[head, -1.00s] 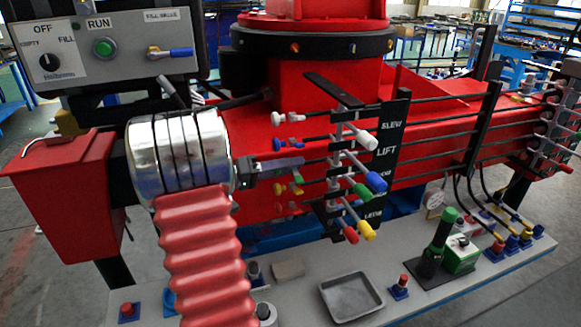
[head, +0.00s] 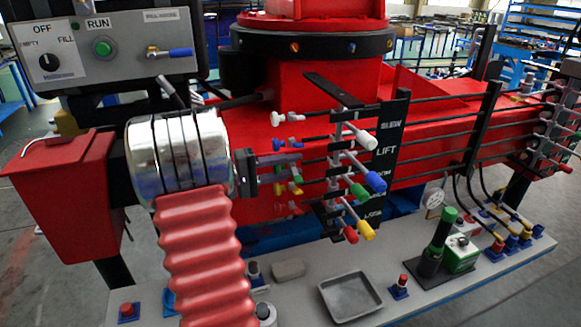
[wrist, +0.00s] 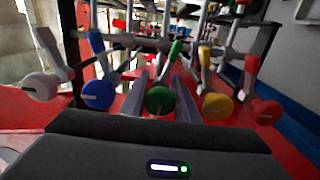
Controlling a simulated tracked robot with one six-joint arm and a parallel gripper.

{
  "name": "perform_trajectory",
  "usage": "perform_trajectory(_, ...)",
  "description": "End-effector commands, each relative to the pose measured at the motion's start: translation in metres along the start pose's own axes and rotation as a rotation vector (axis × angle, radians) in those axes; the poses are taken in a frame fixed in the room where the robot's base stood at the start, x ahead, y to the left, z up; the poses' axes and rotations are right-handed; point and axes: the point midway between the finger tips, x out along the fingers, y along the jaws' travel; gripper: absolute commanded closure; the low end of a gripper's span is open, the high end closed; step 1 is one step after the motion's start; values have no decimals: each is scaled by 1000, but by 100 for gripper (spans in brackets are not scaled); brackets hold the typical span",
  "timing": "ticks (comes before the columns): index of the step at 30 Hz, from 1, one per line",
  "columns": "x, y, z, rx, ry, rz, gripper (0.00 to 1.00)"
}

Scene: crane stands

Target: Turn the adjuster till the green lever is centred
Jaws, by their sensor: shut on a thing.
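The green lever (head: 358,191) sits in the middle of the lever row in the head view; its handle also shows in the wrist view (wrist: 175,50). I cannot tell whether it is centred. The green adjuster (wrist: 158,101) is a round knob with a pale line, in the middle of the wrist view. My gripper (head: 294,165) reaches in from the left in the head view. Its grey fingers lie on both sides of the green adjuster and are shut on it. They partly hide the adjuster in the head view.
White (wrist: 41,87), blue (wrist: 98,95), yellow (wrist: 217,106) and red (wrist: 264,111) adjusters stand close on either side. A black label plate (head: 388,150) is behind the levers. A grey tray (head: 350,298) and a green-topped cylinder (head: 438,242) stand on the bench below.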

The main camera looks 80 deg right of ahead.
Motion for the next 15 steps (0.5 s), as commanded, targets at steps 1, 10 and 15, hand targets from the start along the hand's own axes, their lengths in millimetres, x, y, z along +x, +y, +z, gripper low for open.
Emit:
perform_trajectory(1,-1,-3,-1,-36,4,-4,94)
perform_trajectory(10,-1,-3,-1,-171,4,-5,94)
perform_trajectory(15,-1,-4,-1,-193,5,-5,94)
